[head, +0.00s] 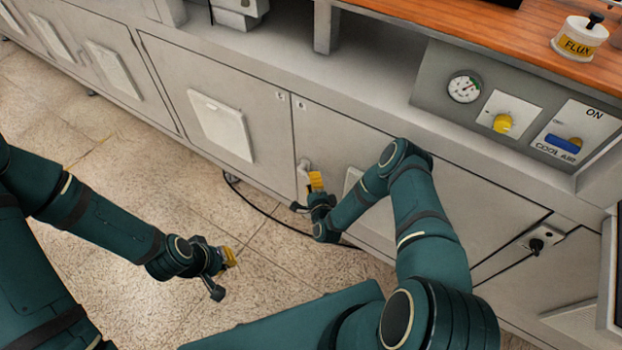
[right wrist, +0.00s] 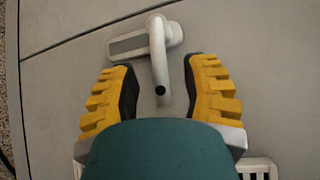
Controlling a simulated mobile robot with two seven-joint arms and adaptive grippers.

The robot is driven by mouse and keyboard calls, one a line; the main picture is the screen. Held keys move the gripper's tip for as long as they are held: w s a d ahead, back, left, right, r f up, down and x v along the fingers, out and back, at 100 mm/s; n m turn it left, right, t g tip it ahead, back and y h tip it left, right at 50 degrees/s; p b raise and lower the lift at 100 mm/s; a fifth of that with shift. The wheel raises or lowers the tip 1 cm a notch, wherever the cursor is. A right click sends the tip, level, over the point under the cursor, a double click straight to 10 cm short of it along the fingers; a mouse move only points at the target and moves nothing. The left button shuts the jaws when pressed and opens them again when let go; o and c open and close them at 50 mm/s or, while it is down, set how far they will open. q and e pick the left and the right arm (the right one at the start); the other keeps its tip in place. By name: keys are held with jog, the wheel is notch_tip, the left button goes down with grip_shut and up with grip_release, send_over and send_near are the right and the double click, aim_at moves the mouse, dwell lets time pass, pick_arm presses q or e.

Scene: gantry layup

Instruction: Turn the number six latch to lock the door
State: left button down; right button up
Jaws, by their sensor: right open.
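The latch (right wrist: 158,50) is a pale grey lever on a short base plate, mounted on a grey cabinet door (head: 335,135). In the right wrist view its lever points down, between the two yellow fingers of my right gripper (right wrist: 162,75). The fingers are open, with a gap on each side of the lever. In the head view my right gripper (head: 315,181) is at the door's left edge, beside the latch (head: 303,165), which it partly hides. My left gripper (head: 229,257) hangs over the floor, away from the cabinets; its finger opening is unclear.
Other cabinet doors (head: 250,100) stand to the left, with small labels I cannot read. A panel with a gauge (head: 464,87), a yellow knob (head: 502,123) and a blue switch (head: 563,143) is above right. A black cable (head: 262,207) lies on the floor below.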

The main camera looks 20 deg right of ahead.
jog(key=shift+w+d+f, duration=0.1)
jog(key=shift+w, duration=0.55)
jog(key=shift+w+d+f, duration=0.1)
jog(key=shift+w, duration=0.55)
jog(key=shift+r, duration=0.1)
grip_shut()
